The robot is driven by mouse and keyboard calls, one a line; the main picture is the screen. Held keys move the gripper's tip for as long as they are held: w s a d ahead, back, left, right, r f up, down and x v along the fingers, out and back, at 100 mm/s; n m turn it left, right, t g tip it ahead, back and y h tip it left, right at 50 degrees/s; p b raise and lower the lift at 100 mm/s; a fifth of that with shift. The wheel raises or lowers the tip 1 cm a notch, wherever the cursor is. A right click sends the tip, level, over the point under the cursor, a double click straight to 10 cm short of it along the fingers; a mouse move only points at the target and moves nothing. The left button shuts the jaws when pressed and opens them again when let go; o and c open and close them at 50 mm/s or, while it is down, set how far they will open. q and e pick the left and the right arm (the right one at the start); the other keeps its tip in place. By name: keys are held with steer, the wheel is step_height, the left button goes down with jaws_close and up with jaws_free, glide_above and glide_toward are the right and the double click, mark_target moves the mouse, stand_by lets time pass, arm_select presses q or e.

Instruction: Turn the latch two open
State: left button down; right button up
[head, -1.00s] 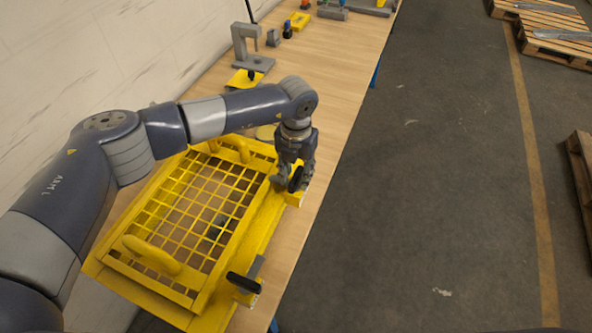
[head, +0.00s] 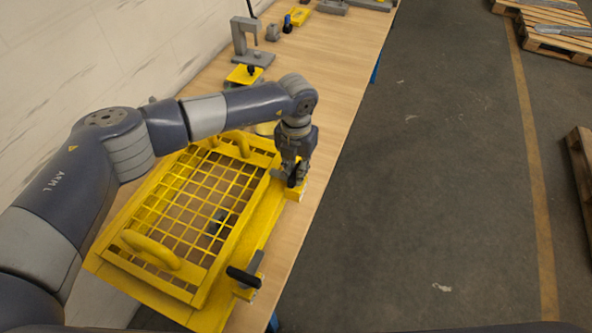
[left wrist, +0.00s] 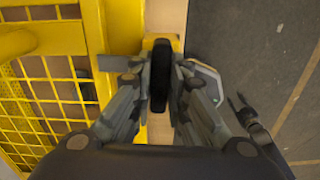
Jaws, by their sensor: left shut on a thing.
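The yellow mesh guard (head: 250,205) lies on the bench with two yellow loop handles on top. A latch with a black handle (head: 244,277) sits at its near right edge. The other latch, at the far right corner, has its black handle (left wrist: 160,75) between the fingers of my left gripper (left wrist: 161,98). In the head view my left gripper (head: 291,178) points down over that corner and is shut on the handle. The gripper partly hides this latch. The frames do not label which latch is number two.
The wooden bench (head: 345,70) runs away toward the back, with a grey C-shaped stand (head: 250,48) and small parts beyond the guard. A wall stands on the left. Open floor (head: 430,180) lies on the right, with pallets (head: 550,32) farther off.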

arm_select(q)
steer(key=m+b, duration=0.3)
steer(key=b, duration=0.1)
steer(key=m+b, duration=0.3)
steer(key=b, duration=0.2)
steer(key=m+b, duration=0.3)
steer(key=b, duration=0.1)
steer(key=shift+f+m+b, duration=0.25)
steer(key=shift+m+b, duration=0.15)
steer(key=m+b, duration=0.2)
steer(key=m, duration=0.1)
steer(key=shift+r+m+b, duration=0.1)
steer(key=shift+m+b, duration=0.2)
steer(key=shift+b, duration=0.1)
steer(key=shift+r+m+b, duration=0.15)
steer(key=shift+m+b, duration=0.75)
steer(key=shift+m, duration=1)
steer(key=c, duration=1.6)
jaws_free()
steer(key=shift+o, duration=0.2)
step_height(320, 180, up, 12)
